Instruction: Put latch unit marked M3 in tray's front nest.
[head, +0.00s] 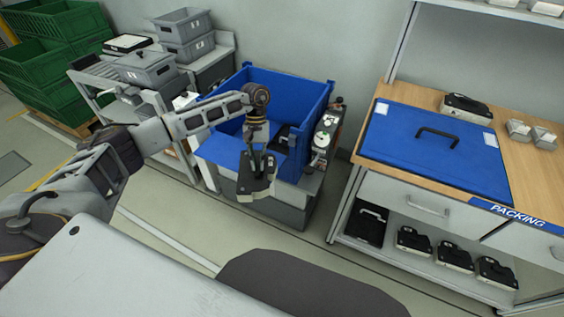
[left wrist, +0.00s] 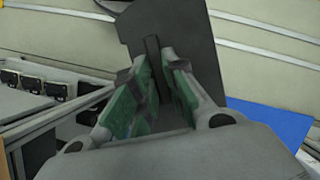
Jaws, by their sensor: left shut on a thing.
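My left gripper (head: 257,158) points down and is shut on a dark latch unit with a pale edge (head: 256,186). It holds the unit in front of the blue crate (head: 285,78). In the left wrist view the green finger pads (left wrist: 150,98) close on a thin part of the dark unit (left wrist: 190,35). No M3 mark can be read on it. A similar unit (head: 467,105) lies at the back of the packing bench. I cannot make out a tray with nests. My right gripper is not in view.
A blue panel with a black handle (head: 390,142) covers much of the packing bench (head: 533,180). Several units (head: 454,257) lie on the shelf below. A control box with round dials (head: 323,140) stands beside the crate. Grey bins (head: 187,35) stand behind left.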

